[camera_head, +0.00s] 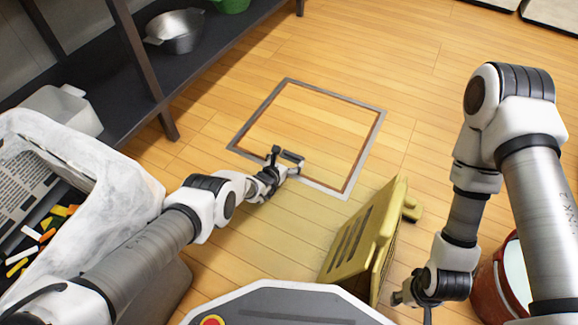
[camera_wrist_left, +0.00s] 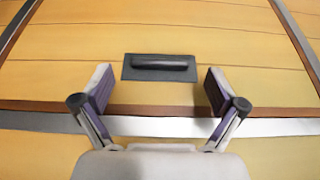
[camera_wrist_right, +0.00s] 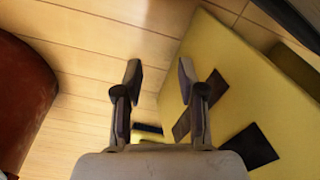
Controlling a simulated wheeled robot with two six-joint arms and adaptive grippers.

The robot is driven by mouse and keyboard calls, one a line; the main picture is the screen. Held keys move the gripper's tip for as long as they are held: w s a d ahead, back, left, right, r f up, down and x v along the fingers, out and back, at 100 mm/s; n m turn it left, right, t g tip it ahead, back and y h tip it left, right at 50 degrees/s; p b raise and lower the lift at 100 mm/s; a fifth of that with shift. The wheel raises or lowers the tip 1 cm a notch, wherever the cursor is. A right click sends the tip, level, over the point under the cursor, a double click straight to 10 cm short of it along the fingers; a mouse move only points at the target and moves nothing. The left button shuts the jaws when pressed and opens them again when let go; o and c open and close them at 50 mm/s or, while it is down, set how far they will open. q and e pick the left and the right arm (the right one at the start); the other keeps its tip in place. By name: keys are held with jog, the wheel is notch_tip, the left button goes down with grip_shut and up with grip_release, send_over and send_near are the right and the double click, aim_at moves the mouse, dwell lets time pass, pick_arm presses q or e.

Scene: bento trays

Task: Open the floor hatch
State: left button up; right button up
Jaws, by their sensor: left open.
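The floor hatch (camera_head: 318,122) is a square wooden panel flush with the floor, inside a grey metal frame, and lies closed. My left gripper (camera_head: 286,157) is over the hatch's near edge, open and empty. In the left wrist view a dark recessed handle (camera_wrist_left: 160,63) on the hatch lies just ahead, roughly centred between the spread fingertips (camera_wrist_left: 160,77). No contact with the handle shows. In the head view the arm hides the handle. My right gripper (camera_wrist_right: 159,75) is open and empty, beside a yellow object, away from the hatch.
A yellow slotted stand (camera_head: 350,240) is right of the hatch's near corner. A red bucket (camera_head: 490,285) is at the right. A white-lined bin (camera_head: 125,175) is at the left. A dark shelf with a metal pot (camera_head: 178,38) runs along the left. Floor beyond the hatch is clear.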

pick_arm(q)
jog(key=shift+w+d+f+b, duration=0.2)
jog(key=shift+w+f+b, duration=0.1)
jog(key=shift+w+f, duration=0.1)
jog(key=shift+w+d+r, duration=0.1)
jog(key=shift+w+r, duration=0.1)
pick_arm(e)
jog(key=shift+w+f, duration=0.35)
jog(key=shift+f, duration=0.45)
pick_arm(q)
jog(key=shift+c, duration=0.4)
